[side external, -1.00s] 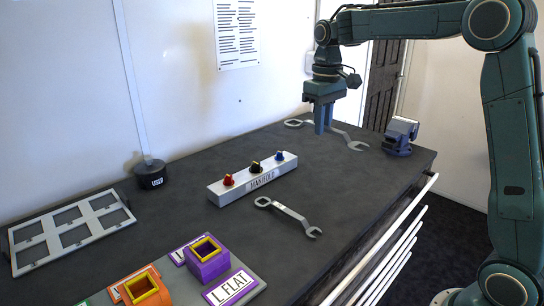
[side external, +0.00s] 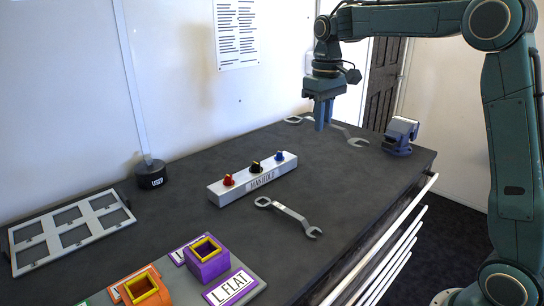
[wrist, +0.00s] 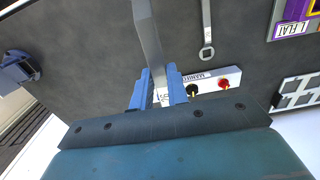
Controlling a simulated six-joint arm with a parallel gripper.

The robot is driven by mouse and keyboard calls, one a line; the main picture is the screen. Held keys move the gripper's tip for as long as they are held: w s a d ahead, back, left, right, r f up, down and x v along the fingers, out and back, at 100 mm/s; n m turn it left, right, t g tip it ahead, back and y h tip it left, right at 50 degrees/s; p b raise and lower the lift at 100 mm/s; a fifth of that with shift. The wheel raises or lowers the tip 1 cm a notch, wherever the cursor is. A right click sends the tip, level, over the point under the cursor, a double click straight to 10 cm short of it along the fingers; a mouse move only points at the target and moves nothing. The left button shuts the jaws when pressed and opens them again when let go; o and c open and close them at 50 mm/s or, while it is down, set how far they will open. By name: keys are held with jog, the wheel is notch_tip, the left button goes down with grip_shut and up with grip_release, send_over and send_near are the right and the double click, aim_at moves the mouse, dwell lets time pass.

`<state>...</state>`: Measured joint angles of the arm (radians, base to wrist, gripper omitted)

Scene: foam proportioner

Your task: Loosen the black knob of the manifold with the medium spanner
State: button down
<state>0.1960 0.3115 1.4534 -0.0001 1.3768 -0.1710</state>
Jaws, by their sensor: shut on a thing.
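The white manifold (side external: 225,194) stands mid-bench with a red, a black and a blue knob. Its black knob (side external: 255,167) is in the middle; it also shows in the wrist view (wrist: 191,90). My gripper (side external: 322,127) is at the back right of the bench, fingers pointing down. It is shut on the handle of a long grey spanner (side external: 355,141), seen between the fingers in the wrist view (wrist: 149,38). The spanner seems just above the bench. Another, shorter-looking spanner (side external: 290,212) lies in front of the manifold. I cannot tell for sure which is the medium one.
A blue vise (side external: 399,136) stands at the right bench edge, near the held spanner's open end. A black "USED" holder (side external: 151,174), a grey rack (side external: 33,261) and purple (side external: 208,264) and orange boxes are at left. The bench between gripper and manifold is clear.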

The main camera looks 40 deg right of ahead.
jog(key=w+a+f+m, duration=0.7)
jog(key=w+a+m, duration=0.1)
jog(key=w+a, duration=0.3)
jog(key=shift+w+a+f+m, duration=0.3)
jog(key=shift+a+f+m, duration=0.1)
jog(key=shift+a, duration=0.3)
jog(key=shift+f, duration=0.35)
